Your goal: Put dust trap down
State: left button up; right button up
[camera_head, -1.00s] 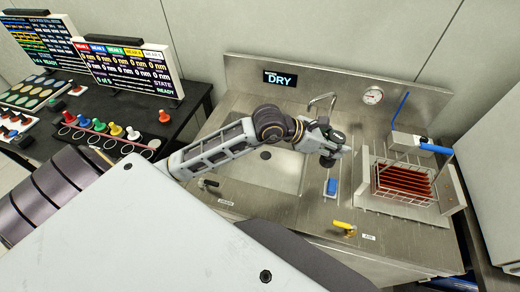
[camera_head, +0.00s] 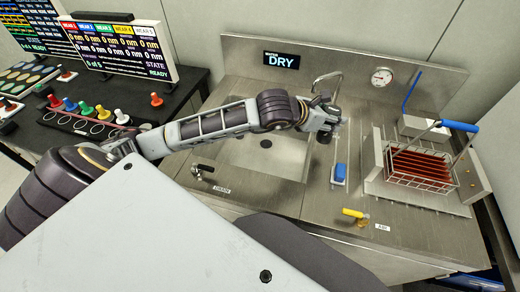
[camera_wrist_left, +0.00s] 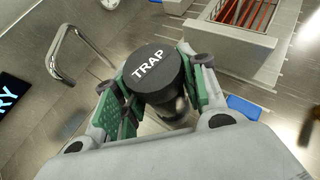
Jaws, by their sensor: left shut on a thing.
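The dust trap (camera_wrist_left: 152,72) is a black cylinder with a white "TRAP" label on its end. My left gripper (camera_wrist_left: 165,92) is shut on it, with green-padded fingers on both sides in the left wrist view. In the head view, my left gripper (camera_head: 326,118) is over the right side of the sink, in front of the faucet. There the trap shows only as a small dark shape (camera_head: 325,137) at the fingers. Whether it touches the steel surface cannot be told. My right gripper is not in view.
A blue block (camera_head: 340,173) lies on the steel counter right of the sink (camera_head: 262,160). A yellow-handled valve (camera_head: 354,213) is at the front edge. A wire basket (camera_head: 420,168) with reddish plates stands at the right. The faucet (camera_head: 328,77) stands behind my gripper.

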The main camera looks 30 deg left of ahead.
pick_arm(q)
jog(key=shift+w+a+f+n+t+y+b, duration=0.4)
jog(key=shift+w+a+f+n+y+b, duration=0.1)
jog(key=shift+a+b, duration=0.25)
jog(key=shift+w+a+f+n+y+b, duration=2.3)
jog(key=shift+a+f+n+y+b, duration=1.4)
jog(key=shift+a, duration=2.3)
jog(key=s+a+f+n+g+y, duration=0.1)
jog(key=a+f+n+g+y, duration=0.1)
jog(key=a, duration=0.4)
jog(key=s+a+f+n+g+y, duration=0.1)
jog(key=a+f+n+g+y, duration=0.2)
jog(key=a+n, duration=0.3)
jog(key=s+a+f+n+g+y, duration=0.2)
jog(key=a+f+n+g+y, duration=0.1)
jog(key=a, duration=0.5)
jog(key=shift+n+y, duration=0.6)
jog(key=shift+y, duration=0.1)
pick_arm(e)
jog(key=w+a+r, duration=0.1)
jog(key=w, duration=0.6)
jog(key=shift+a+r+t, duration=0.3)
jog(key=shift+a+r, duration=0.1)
